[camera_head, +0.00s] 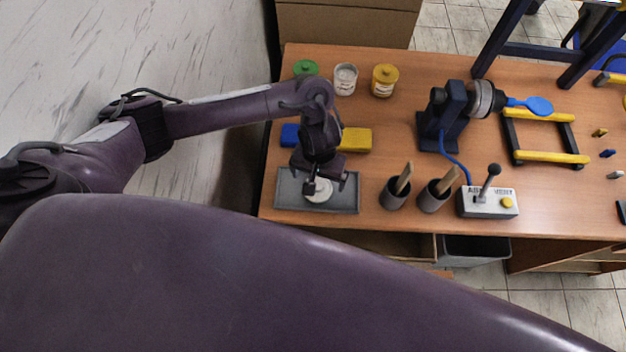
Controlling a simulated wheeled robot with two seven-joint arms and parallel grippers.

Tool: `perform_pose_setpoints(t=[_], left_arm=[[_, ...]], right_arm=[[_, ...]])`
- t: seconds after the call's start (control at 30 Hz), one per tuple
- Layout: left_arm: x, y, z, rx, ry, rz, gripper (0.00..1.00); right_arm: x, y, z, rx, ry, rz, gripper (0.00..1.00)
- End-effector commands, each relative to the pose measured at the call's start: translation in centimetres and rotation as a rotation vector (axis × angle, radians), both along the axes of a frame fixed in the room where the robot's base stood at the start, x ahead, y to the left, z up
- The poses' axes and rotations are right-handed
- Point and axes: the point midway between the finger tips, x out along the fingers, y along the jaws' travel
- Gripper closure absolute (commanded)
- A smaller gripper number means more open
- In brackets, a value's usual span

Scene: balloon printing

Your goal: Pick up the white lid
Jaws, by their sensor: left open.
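The white lid (319,194) lies in the grey tray (287,197) at the front left of the table. My left gripper (324,185) is above the tray, open and pointing down, with its fingers around or just over the lid. It partly hides the lid, and I cannot tell whether the fingers touch it. A white jar (345,80) without a lid stands at the back of the table. My right gripper is not in view.
A green-lidded jar (306,68) and a yellow-lidded jar (384,81) flank the white jar. Blue (289,134) and yellow (357,140) blocks lie behind the tray. Two cups (394,198) with wooden sticks, a control box (487,203) and a balloon device (447,118) stand to the right.

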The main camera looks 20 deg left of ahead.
Motion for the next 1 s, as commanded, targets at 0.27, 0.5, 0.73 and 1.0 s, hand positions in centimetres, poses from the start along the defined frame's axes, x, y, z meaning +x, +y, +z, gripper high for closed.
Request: perform_pose_setpoints(t=[0.27,0.5,0.73,1.0], left_arm=[[0.1,0.2,-3.9,0.003,0.001,0.001,0.04],[0.1,0.2,-5.4,0.002,-0.001,0.0,0.04],[0.1,0.2,-5.3,0.001,-0.001,0.0,0.16],[0.1,0.2,-5.3,0.001,-0.001,0.0,0.48]], right_arm=[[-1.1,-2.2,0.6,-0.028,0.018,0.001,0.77],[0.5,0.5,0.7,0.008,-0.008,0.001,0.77],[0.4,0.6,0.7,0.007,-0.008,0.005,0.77],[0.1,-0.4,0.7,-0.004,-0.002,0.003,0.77]])
